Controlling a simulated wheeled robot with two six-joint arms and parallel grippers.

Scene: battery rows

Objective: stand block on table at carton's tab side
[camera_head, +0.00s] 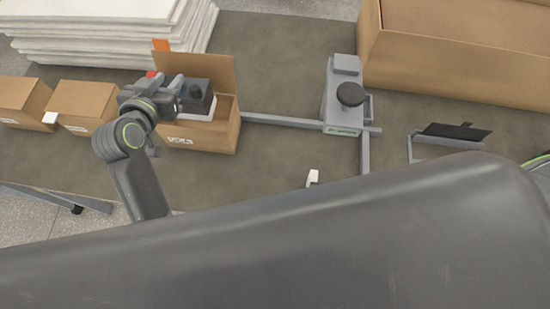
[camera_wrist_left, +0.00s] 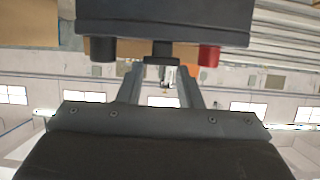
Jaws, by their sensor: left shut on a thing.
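A dark grey block (camera_head: 196,98) with a red and a black terminal is held at the open carton (camera_head: 217,140), over its left part. The carton's flap stands up behind it, and a label shows on its front. My left gripper (camera_head: 165,93) is shut on the block from its left side. In the left wrist view the block (camera_wrist_left: 165,18) fills the top, its terminals at either side of my fingers (camera_wrist_left: 160,72). I cannot tell whether the block touches the carton. My right gripper is not in view.
Closed cartons (camera_head: 85,100) with white pieces at their corners stand left of the open one. White sheets (camera_head: 90,30) are stacked behind. A grey device (camera_head: 343,95) on rails and a large open box (camera_head: 450,60) lie right.

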